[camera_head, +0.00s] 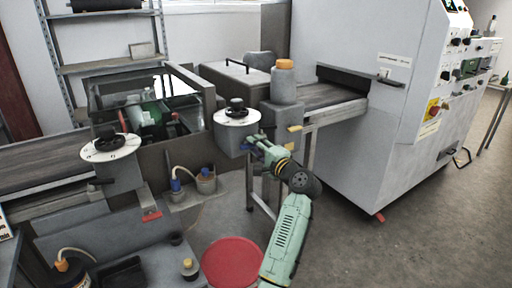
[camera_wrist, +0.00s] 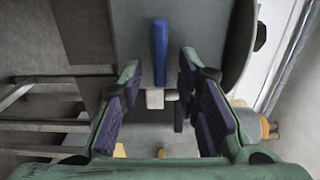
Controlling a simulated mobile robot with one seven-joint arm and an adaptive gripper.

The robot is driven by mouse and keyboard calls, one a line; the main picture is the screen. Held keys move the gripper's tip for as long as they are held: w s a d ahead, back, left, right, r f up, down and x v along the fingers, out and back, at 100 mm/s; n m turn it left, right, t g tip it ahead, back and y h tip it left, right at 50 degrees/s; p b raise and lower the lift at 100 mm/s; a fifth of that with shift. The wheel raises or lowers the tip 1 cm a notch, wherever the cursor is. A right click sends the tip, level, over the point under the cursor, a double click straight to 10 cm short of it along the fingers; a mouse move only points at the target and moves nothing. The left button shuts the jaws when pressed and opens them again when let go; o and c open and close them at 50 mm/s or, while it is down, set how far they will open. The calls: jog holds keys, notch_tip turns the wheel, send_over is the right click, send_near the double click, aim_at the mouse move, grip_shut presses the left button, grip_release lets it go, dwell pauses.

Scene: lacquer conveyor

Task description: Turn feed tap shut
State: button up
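A blue lever (camera_wrist: 160,52), which looks like the feed tap's handle, points straight away from me in the wrist view. A small pale block (camera_wrist: 155,98) sits at its near end, below a grey body. My gripper (camera_wrist: 160,72) is open, with purple-padded fingers on either side of the lever's near part. I see gaps between the lever and both fingers. In the head view my gripper (camera_head: 256,149) is at the front of a grey pot with a white dial top (camera_head: 238,117), hiding the tap there.
A grey bottle with an orange cap (camera_head: 285,82) stands beside the pot. A second dial unit (camera_head: 110,148) and a small bracket with a blue fitting (camera_head: 177,185) are to the left. A red round lid (camera_head: 232,264) is below. A large white cabinet (camera_head: 350,130) stands right.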

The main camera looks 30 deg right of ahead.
jog(key=s, duration=1.1)
jog(key=shift+s, duration=0.3)
